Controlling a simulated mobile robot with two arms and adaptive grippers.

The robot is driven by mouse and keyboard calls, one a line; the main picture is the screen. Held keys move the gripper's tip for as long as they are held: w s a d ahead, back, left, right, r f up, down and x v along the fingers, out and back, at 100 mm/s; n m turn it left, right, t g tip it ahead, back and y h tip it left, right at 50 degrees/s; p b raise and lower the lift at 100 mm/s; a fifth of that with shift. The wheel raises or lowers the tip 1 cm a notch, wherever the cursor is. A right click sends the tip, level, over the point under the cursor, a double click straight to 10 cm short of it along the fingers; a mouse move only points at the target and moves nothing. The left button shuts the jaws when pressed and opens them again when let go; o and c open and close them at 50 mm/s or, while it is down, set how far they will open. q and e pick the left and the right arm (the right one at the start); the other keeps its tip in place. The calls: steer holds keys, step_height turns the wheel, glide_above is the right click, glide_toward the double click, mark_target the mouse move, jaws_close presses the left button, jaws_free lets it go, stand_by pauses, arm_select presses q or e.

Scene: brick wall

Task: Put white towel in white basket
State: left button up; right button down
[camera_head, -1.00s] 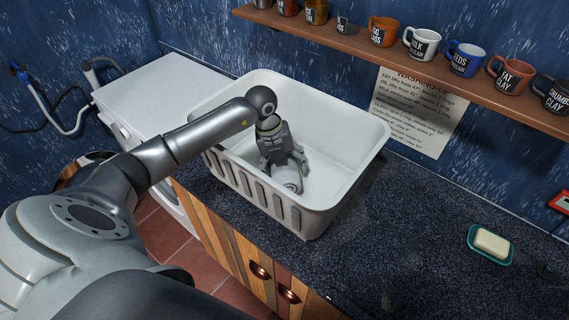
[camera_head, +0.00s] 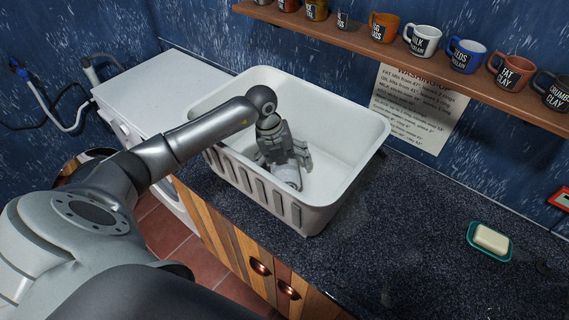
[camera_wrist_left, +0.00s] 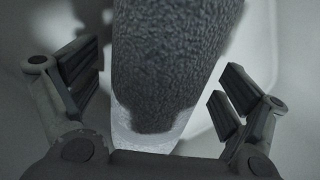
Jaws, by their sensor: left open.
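The white basket (camera_head: 355,107) stands on the dark counter. My left gripper (camera_head: 284,168) reaches down inside it, fingers spread. The white towel (camera_head: 289,179) is a small pale rolled shape inside the basket, just below the gripper and partly hidden by it. In the left wrist view the towel (camera_wrist_left: 172,60) has a rough, shaded surface and lies between the two open fingers of my left gripper (camera_wrist_left: 158,92), with a visible gap on each side. My right gripper is in neither view.
A soap bar in a teal dish (camera_head: 489,241) sits on the counter (camera_head: 400,240) at the right. A wooden shelf (camera_head: 400,58) with several mugs runs above. A white appliance (camera_head: 160,85) stands at the left. The counter between basket and soap is clear.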

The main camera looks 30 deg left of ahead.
arm_select(q)
steer(key=shift+r, duration=0.4)
steer(key=b+v, duration=0.3)
steer(key=v, duration=0.7)
steer(key=shift+a+r+b, duration=0.15)
steer(key=shift+r+b, duration=0.15)
steer(key=shift+s+r, duration=0.1)
steer(key=shift+r, duration=0.35)
